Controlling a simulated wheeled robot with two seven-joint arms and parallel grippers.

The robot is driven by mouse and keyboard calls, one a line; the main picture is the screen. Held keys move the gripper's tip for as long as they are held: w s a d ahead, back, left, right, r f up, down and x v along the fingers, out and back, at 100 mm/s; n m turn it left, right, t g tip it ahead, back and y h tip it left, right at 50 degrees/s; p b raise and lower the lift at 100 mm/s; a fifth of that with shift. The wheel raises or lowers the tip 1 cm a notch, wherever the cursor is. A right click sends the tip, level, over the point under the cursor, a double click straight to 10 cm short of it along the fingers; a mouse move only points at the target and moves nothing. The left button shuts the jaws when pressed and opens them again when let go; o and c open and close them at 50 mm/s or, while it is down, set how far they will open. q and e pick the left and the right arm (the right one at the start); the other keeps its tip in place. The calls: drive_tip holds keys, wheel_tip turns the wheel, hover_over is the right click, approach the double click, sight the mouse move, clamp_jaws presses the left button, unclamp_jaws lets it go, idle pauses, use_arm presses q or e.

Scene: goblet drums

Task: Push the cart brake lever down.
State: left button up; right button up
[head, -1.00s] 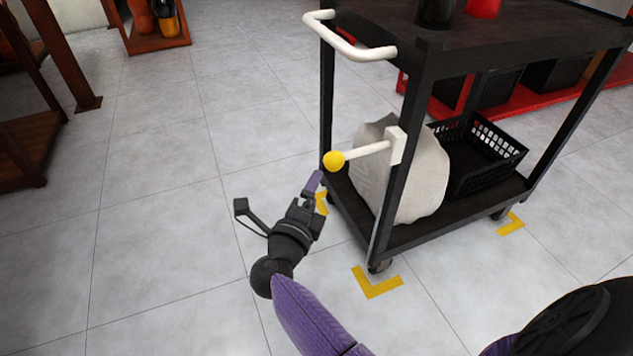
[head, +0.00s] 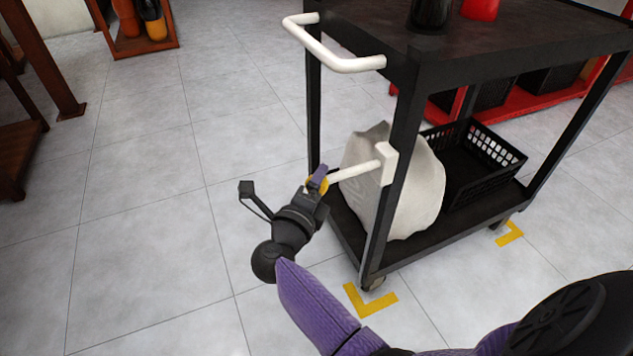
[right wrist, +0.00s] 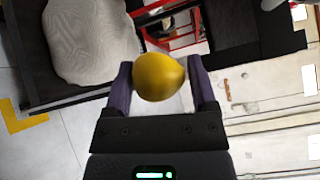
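The cart's brake lever (head: 354,171) is a white rod sticking out from a white block on the black cart's near left post, sloping slightly down to its tip. Its yellow ball knob (head: 317,185) is partly hidden by my right gripper (head: 318,180) in the head view. In the right wrist view the knob (right wrist: 159,77) sits between the two purple fingers of my right gripper (right wrist: 161,88). The fingers are spread, one on each side of the knob; I cannot tell whether they touch it. My left gripper is not in view.
The black cart (head: 470,52) has a white push handle (head: 335,55) above the lever. Its lower shelf carries a pale sack (head: 400,195) and a black basket (head: 480,155). Yellow floor marks (head: 370,302) lie by its wheels.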

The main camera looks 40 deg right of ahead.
clamp_jaws()
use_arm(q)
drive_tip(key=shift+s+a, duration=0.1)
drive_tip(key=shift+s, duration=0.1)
use_arm(e)
drive_tip(key=shift+f, duration=0.1)
use_arm(q)
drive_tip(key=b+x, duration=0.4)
drive_tip(key=b, duration=0.1)
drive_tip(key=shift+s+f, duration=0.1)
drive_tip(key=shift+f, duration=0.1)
use_arm(e)
wheel_tip(320, 180, down, 6)
drive_tip(key=d+n+t+h, duration=0.1)
drive_tip(key=n, duration=0.1)
drive_tip(key=shift+s+d+h, duration=0.2)
drive_tip(key=shift+s+h, duration=0.05)
drive_tip(key=shift+h, duration=0.15)
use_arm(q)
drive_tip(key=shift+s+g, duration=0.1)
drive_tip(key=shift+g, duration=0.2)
